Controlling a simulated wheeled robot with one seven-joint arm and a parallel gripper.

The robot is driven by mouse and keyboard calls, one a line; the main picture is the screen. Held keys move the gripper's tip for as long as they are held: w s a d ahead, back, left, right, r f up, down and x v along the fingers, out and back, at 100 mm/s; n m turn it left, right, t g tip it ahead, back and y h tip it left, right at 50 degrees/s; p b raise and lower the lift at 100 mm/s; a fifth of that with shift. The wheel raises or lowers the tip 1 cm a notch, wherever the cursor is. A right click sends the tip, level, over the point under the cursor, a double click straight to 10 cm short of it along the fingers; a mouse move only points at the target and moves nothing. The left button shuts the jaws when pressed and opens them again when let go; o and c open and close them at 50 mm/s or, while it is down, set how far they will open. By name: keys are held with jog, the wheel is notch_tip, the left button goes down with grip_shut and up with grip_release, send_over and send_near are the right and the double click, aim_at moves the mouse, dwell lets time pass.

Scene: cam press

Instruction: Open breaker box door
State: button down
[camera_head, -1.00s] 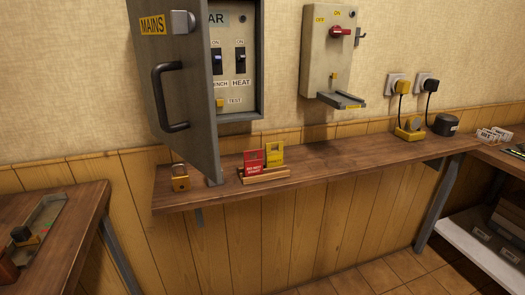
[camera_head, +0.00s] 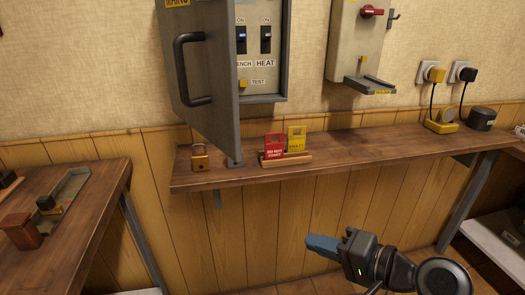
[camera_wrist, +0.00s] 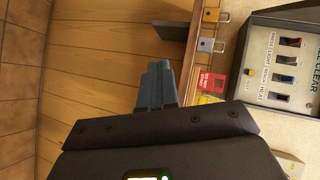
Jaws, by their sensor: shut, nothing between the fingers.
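The breaker box door (camera_head: 205,75) is a grey panel with a dark bar handle (camera_head: 190,68), standing swung open to the left of the breaker box (camera_head: 262,70). The box interior shows switches and labels. My gripper (camera_head: 312,241) is shut and empty, below and in front of the shelf, apart from the door and handle. The wrist view shows its closed fingers (camera_wrist: 158,82).
A shelf (camera_head: 350,160) runs under the box, holding a yellow padlock (camera_head: 200,160) and red (camera_head: 274,146) and yellow (camera_head: 296,139) tags in a wooden holder. Another switch box (camera_head: 355,45) is right. A wooden table (camera_head: 95,210) stands left.

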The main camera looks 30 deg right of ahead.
jog(key=w+d+r+n+g+y+b, duration=0.15)
jog(key=r+y, duration=0.35)
jog(key=r, duration=0.6)
jog(key=w+d+r+n+g+y, duration=0.1)
jog(key=w+d+r+n+y, duration=0.3)
jog(key=r, duration=0.6)
jog(key=w+a, duration=0.3)
jog(key=a, duration=1)
jog(key=shift+w+m+y+p, duration=0.35)
jog(key=shift+m+y+p, duration=0.05)
jog(key=shift+m, duration=0.05)
jog(key=shift+a+r, duration=0.1)
